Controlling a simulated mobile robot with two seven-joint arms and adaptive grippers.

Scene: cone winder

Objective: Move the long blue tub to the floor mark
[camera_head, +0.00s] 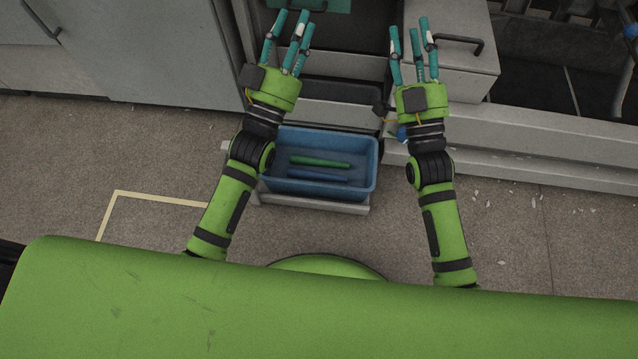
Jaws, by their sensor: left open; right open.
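The long blue tub (370,168) sits low in front of the machine, between my two forearms, on a grey ledge or shelf. A green rod (320,162) and a blue rod (318,174) lie inside it. Its left end is partly hidden by my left arm. The floor mark (160,197), a pale yellow outline, lies on the floor to the left of the tub, partly hidden by my body. My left gripper (287,40) is open and empty, beyond the tub's left part. My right gripper (416,52) is open and empty, beyond the tub's right end. Neither touches the tub.
Grey cabinets (140,50) stand at the back left. A grey drawer box with a dark handle (460,42) is right of my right gripper. A low ledge (540,165) runs along the right, with small pale scraps on the floor. The floor around the mark is clear.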

